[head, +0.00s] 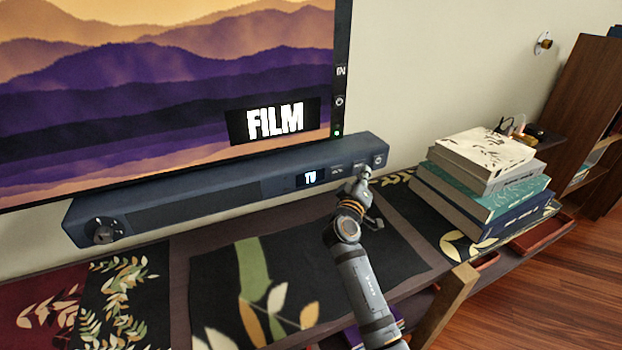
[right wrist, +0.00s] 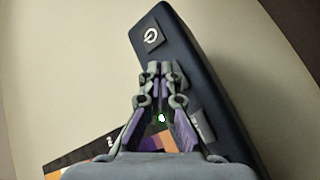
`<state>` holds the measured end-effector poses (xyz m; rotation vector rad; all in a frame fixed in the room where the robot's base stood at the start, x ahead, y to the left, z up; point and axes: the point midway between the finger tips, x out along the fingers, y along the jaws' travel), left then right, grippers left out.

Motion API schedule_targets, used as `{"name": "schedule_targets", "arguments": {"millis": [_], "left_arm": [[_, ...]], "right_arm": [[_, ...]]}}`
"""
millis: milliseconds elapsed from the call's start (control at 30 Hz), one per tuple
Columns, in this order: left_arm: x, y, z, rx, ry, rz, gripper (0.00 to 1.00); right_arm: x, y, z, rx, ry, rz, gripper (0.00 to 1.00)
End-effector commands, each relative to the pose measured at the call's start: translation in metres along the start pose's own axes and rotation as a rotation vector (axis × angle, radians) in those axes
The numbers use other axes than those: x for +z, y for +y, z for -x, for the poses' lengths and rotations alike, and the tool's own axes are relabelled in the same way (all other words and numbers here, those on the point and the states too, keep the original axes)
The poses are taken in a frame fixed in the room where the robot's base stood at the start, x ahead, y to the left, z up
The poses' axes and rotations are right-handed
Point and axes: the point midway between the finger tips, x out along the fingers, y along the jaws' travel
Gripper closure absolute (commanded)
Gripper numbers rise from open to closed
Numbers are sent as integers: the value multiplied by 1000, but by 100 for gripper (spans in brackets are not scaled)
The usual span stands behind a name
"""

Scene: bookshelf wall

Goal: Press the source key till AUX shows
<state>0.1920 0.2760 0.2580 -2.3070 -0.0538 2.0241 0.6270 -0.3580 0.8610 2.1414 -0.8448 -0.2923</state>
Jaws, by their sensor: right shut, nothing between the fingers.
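The dark blue soundbar (head: 230,185) lies below the television, and its small display (head: 311,179) reads "TV". A row of keys sits at its right end: one key (head: 337,171), another key (head: 358,166) partly behind my gripper, and the power key (head: 378,160) at the end. My right gripper (head: 364,175) is shut and empty, close in front of the keys; I cannot tell if it touches one. In the right wrist view the fingertips (right wrist: 162,70) are between the power key (right wrist: 152,37) and a lettered key (right wrist: 201,126), whose label is hard to read. My left gripper is out of view.
The television (head: 160,80) shows a "FILM" label over purple mountains. A stack of books (head: 485,180) stands right of the soundbar. A round knob (head: 104,230) is at the soundbar's left end. Dark patterned mats (head: 300,280) cover the shelf in front.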

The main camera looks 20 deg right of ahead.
Motion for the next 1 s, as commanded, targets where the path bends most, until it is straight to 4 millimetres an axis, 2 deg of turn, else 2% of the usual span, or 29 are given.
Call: {"name": "schedule_targets", "arguments": {"millis": [1000], "left_arm": [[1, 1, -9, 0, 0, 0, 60]], "right_arm": [[-6, -6, -8, 0, 0, 0, 100]]}}
